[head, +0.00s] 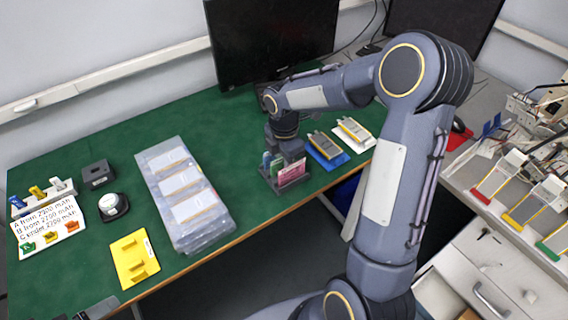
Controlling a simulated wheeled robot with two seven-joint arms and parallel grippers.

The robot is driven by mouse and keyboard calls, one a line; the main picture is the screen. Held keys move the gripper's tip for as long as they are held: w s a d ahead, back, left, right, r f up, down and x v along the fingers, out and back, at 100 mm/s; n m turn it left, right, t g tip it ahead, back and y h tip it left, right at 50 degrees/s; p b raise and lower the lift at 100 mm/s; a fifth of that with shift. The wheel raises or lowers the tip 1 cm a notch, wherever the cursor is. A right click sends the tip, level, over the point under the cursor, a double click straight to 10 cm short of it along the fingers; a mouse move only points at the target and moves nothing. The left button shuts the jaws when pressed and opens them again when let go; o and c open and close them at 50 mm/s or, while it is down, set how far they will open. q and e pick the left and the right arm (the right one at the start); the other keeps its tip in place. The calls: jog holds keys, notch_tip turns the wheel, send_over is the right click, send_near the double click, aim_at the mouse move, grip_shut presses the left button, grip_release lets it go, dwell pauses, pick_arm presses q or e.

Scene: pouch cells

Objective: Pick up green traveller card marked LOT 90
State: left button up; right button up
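A dark card rack (287,184) stands near the front edge of the green table, holding upright cards. A green card (266,160) is at its left, with a teal-green card (276,167) beside it and pink cards (293,171) at the right. The print is too small to read, so I cannot tell which card is LOT 90. My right gripper (284,153) points down right at the rack, just behind or above the cards. Its fingertips are hidden, and I cannot tell whether it touches a card. A grey part at the bottom left edge may be my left gripper (98,309), mostly cut off.
Pouch cells lie in a clear tray (218,238). A yellow plate (134,259), a lettered sign (47,226) and black items are left of it. Cells on blue (327,160) and white (365,144) holders sit right of the rack. Monitors stand behind.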

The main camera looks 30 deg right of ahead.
grip_shut()
